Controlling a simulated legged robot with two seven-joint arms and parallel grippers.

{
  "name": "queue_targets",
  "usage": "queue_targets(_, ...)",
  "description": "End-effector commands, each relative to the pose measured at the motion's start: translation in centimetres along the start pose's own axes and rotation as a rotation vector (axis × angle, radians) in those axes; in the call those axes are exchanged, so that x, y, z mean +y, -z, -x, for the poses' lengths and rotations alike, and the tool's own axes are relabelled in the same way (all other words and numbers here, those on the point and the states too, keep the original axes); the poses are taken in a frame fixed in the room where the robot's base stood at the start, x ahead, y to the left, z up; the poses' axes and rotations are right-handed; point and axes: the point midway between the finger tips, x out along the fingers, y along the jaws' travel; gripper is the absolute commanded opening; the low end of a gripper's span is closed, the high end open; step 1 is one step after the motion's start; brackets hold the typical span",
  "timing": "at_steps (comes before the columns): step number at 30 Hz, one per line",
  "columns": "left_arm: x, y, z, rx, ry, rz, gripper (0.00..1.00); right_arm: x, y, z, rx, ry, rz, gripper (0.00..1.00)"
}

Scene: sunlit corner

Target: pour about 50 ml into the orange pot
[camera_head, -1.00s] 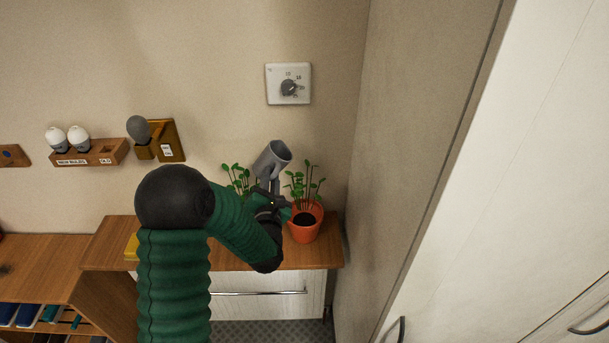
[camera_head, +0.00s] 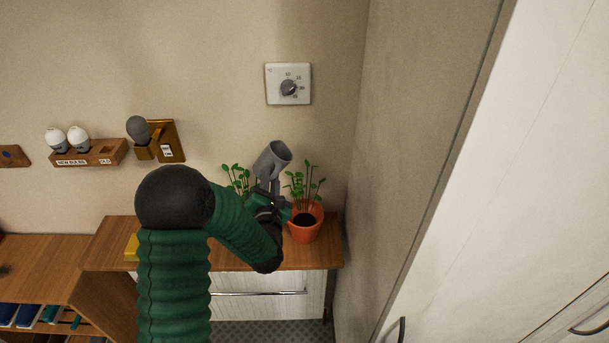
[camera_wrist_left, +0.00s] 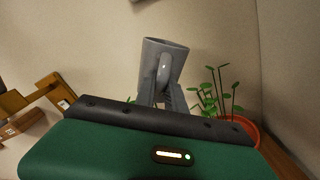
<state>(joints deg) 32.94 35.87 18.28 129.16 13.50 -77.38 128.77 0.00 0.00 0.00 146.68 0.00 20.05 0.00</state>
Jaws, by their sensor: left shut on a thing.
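The orange pot (camera_head: 306,231) stands on the wooden top at the right, with dark soil and a leafy green plant (camera_head: 305,184) in it. It also shows at the right of the left wrist view (camera_wrist_left: 248,128). My left gripper (camera_head: 272,189) is shut on a grey jug (camera_head: 270,161), its fingers (camera_wrist_left: 160,97) at the handle. The jug is above and left of the orange pot, tilted slightly, its open mouth up and to the right. No water stream shows. My right gripper is not in view.
A second plant (camera_head: 237,178) stands left of the orange pot, its pot hidden by my arm. A dial (camera_head: 288,84) and bulb holders (camera_head: 103,153) are on the back wall. A side wall (camera_head: 400,150) rises close to the right. A yellow object (camera_head: 131,247) lies at left.

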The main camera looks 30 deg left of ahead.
Motion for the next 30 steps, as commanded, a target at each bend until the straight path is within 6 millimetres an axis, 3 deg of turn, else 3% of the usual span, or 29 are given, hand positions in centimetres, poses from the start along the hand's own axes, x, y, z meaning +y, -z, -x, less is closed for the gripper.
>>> queue_targets(11, 0.5, 0.1, -0.1, -0.002, -0.004, 0.044, 0.0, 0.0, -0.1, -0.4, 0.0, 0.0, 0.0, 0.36)
queue_targets(21, 4.1, 0.7, -0.2, 0.002, -0.008, 0.471, 0.0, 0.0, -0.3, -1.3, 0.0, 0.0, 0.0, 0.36)
queue_targets(30, 4.1, 1.9, -0.2, 0.004, -0.005, 0.65, 0.0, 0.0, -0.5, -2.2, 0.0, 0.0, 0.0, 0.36)
